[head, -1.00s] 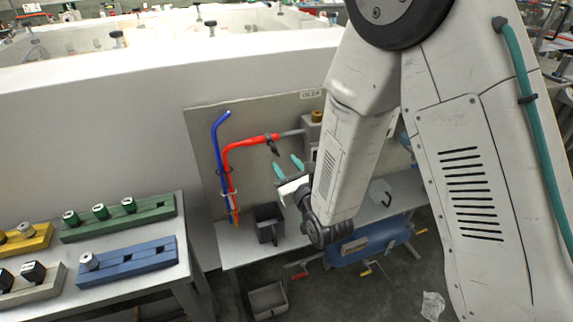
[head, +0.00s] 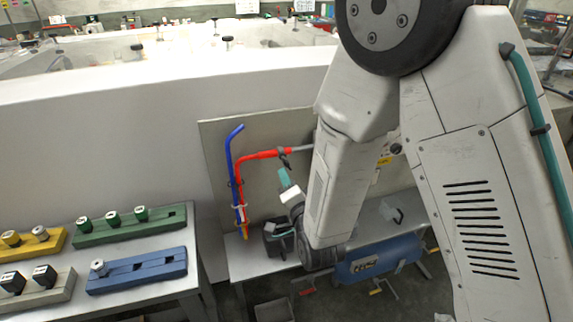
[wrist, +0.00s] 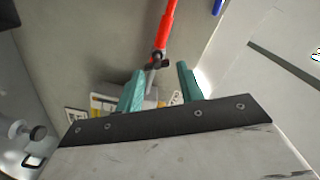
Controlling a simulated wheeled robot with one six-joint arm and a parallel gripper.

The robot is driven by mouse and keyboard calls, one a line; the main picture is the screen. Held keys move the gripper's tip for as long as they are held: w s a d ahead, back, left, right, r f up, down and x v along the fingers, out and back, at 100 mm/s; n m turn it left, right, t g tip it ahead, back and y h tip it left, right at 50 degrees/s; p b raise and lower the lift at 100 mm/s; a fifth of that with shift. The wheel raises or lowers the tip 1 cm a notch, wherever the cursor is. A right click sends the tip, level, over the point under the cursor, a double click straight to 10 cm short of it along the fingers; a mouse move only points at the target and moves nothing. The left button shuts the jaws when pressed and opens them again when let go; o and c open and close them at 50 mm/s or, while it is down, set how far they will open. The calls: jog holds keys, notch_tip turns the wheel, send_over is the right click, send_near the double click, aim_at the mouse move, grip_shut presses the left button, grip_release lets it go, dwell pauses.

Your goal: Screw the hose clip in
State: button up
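The hose clip (head: 284,157) is a small dark piece at the right end of the red hose (head: 262,155), beside the grey pipe stub (head: 303,148). In the wrist view the dark clip (wrist: 157,65) sits where the red hose (wrist: 166,28) meets the stub. My gripper (head: 284,176) has teal fingers and is just below the clip in the head view. In the wrist view my gripper (wrist: 160,80) is open, with the clip between and beyond its fingertips. I see no contact. The clip's screw is too small to make out.
A blue hose (head: 233,165) runs upright left of the red one on the grey back panel. The left table holds green (head: 130,227) and blue (head: 137,272) blocks with knobs.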

aim_at(287, 166)
jog(key=w+n, duration=0.2)
jog(key=n, duration=0.3)
jog(key=w+n, duration=0.3)
jog(key=n, duration=0.2)
jog(key=w+n+h, duration=0.1)
jog(key=w+n, duration=0.2)
jog(key=n, duration=0.2)
jog(key=shift+a+n, duration=0.3)
jog(key=shift+a, duration=0.05)
grip_shut()
